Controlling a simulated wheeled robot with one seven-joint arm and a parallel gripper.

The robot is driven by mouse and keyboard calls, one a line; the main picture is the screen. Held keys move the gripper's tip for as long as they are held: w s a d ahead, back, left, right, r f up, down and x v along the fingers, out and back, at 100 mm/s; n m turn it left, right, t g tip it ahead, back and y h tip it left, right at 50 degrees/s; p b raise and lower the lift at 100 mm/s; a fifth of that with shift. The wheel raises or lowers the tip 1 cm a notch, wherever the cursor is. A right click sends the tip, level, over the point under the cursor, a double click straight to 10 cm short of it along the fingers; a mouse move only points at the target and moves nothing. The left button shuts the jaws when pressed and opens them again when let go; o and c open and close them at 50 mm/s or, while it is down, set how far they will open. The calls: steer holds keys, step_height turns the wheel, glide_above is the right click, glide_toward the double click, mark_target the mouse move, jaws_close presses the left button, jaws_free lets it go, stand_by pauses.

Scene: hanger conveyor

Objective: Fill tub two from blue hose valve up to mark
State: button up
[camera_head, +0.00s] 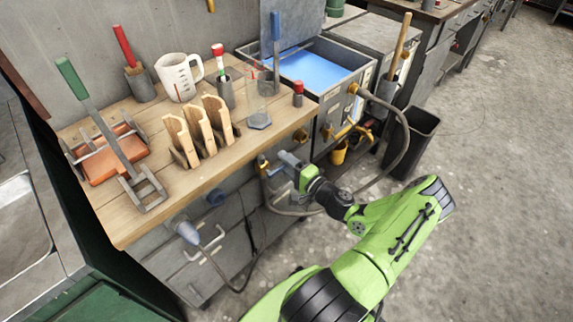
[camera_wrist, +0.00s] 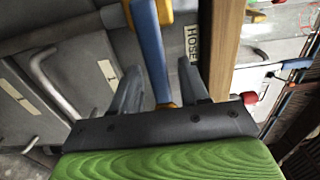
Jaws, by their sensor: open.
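In the wrist view a blue bar-shaped valve handle (camera_wrist: 151,45) with yellow-orange fittings lies beside a white label reading "HOSE" (camera_wrist: 192,42). My gripper (camera_wrist: 158,82) is open, with one finger on each side of the blue handle; contact cannot be told. In the head view my gripper (camera_head: 284,168) is at the bench's front edge, low beside a yellow fitting (camera_head: 262,162). A grey tub with blue liquid (camera_head: 313,70) stands at the back right. Its number and fill mark cannot be read.
The wooden bench (camera_head: 130,220) holds a measuring jug (camera_head: 179,77), wooden racks (camera_head: 205,128) and a clear cylinder (camera_head: 258,108). A grey hose (camera_head: 399,150) loops right of my gripper. A black bin (camera_head: 416,135) stands on the floor. Open floor lies to the right.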

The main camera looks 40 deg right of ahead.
steer(key=shift+c, duration=0.2)
jaws_close()
